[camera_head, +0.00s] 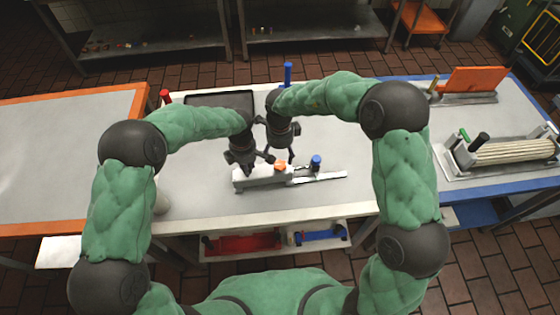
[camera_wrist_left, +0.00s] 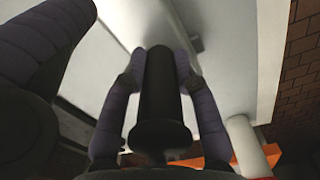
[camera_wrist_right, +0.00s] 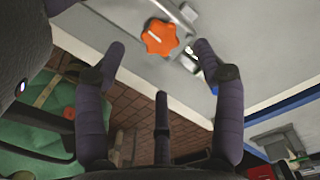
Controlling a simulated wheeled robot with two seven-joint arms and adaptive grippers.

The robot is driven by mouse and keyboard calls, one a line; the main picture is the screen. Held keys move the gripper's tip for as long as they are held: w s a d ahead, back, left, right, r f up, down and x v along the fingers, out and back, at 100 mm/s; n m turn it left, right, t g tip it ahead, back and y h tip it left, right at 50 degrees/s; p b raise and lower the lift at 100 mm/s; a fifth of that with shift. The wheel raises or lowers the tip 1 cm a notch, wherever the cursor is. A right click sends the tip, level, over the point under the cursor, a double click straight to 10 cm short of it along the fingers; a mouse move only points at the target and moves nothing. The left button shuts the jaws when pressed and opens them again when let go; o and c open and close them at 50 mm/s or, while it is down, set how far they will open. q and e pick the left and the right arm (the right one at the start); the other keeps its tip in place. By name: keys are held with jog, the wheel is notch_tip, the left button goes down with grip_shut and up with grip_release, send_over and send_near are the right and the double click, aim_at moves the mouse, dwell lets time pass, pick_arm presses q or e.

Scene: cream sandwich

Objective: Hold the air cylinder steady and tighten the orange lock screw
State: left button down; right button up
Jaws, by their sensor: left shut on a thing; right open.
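The air cylinder (camera_head: 258,181) is a pale grey body lying on the white worktop, with a long bright strip reaching right. The orange lock screw (camera_head: 281,165) is on its top; it also shows in the right wrist view (camera_wrist_right: 160,37) as a lobed knob with a white mark. My left gripper (camera_head: 243,170) is shut at the cylinder's left end. In the left wrist view its fingers flank a black round handle (camera_wrist_left: 159,85). My right gripper (camera_head: 282,154) is open above the screw. In the right wrist view the screw appears between its fingertips; contact is not visible.
A blue-topped knob (camera_head: 316,162) stands right of the screw. A dark tray (camera_head: 220,98) lies behind my grippers. Red (camera_head: 243,243) and blue (camera_head: 321,236) bins sit below the front edge. A roller fixture (camera_head: 505,153) is at right. The worktop's front is clear.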

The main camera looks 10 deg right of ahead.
aim_at(280, 164)
jog(key=shift+f, duration=2.7)
jog(key=shift+c, duration=0.2)
jog(key=c, duration=1.1)
